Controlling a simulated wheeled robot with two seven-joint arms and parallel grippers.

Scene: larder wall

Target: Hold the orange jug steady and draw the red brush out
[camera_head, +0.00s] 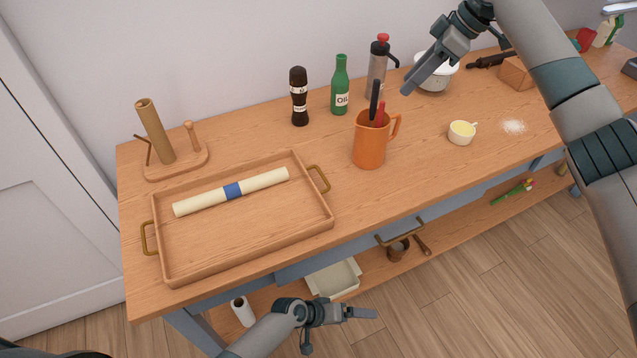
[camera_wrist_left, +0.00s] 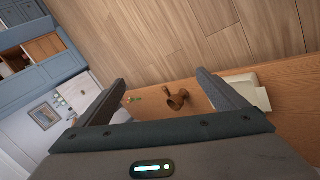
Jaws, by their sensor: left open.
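The orange jug (camera_head: 369,148) stands upright on the wooden counter, its handle to the right. The red brush (camera_head: 380,112) stands in it, only its upper part showing above the rim. A taller black handle (camera_head: 375,97) stands beside it in the jug. My right gripper (camera_head: 409,88) is above the counter, up and right of the jug and apart from it; its finger gap does not show. My left gripper (camera_head: 362,313) is low in front of the counter, away from the jug. In the left wrist view its fingers (camera_wrist_left: 160,88) are spread with nothing between them.
A wooden tray (camera_head: 284,245) with a rolled pale sheet (camera_head: 200,201) lies left of the jug. A green oil bottle (camera_head: 340,88), a pepper mill (camera_head: 299,98) and a grey pump bottle (camera_head: 376,70) stand behind. A small cup (camera_head: 461,133) stands right. Drawer handles line the front.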

